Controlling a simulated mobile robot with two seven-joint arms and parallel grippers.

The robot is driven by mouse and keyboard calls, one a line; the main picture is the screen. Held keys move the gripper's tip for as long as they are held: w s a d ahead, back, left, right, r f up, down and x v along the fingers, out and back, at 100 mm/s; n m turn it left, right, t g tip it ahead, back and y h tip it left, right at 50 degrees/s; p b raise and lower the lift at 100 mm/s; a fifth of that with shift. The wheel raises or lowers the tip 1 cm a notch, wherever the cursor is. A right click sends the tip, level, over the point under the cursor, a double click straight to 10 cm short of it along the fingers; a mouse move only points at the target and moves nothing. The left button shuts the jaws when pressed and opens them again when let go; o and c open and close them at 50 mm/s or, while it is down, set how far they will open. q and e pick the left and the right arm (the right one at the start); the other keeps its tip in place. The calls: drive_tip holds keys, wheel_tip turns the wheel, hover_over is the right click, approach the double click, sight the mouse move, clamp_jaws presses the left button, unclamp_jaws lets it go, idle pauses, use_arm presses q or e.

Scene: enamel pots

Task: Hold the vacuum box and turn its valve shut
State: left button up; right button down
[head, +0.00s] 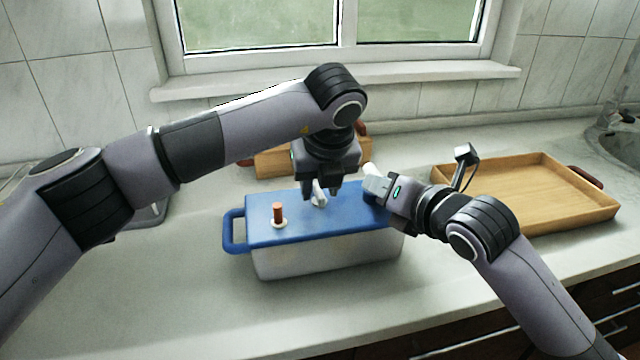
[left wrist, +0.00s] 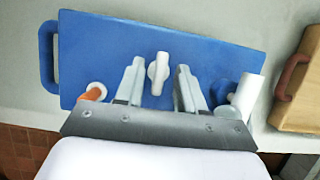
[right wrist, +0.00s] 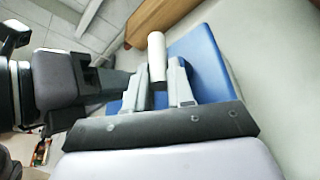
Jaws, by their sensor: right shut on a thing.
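The vacuum box (head: 330,258) is a pale container with a blue lid (head: 345,222), standing on the counter. A white valve (left wrist: 157,72) with a narrow handle sits mid-lid, its handle pointing lengthwise between my left fingers. My left gripper (head: 321,188) points down over it, open, with a gap on each side of the valve in the left wrist view. My right gripper (right wrist: 163,84) is shut on a white upright cylinder (right wrist: 156,48) at the lid's right end; it also shows in the left wrist view (left wrist: 250,92). The cylinder's lower part is hidden by the fingers.
An orange-brown peg (head: 278,213) on a white ring stands on the lid's left part. A blue handle (head: 233,231) sticks out at the left end. A wooden tray (head: 600,212) lies at right; another wooden container (head: 270,163) stands behind the box. The front counter is clear.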

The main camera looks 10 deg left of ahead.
use_arm(q)
drive_tip(key=v, duration=1.2)
drive_tip(key=shift+w, duration=0.1)
use_arm(e)
drive_tip(key=c, duration=0.9)
unclamp_jaws()
drive_tip(key=shift+s+d, duration=0.1)
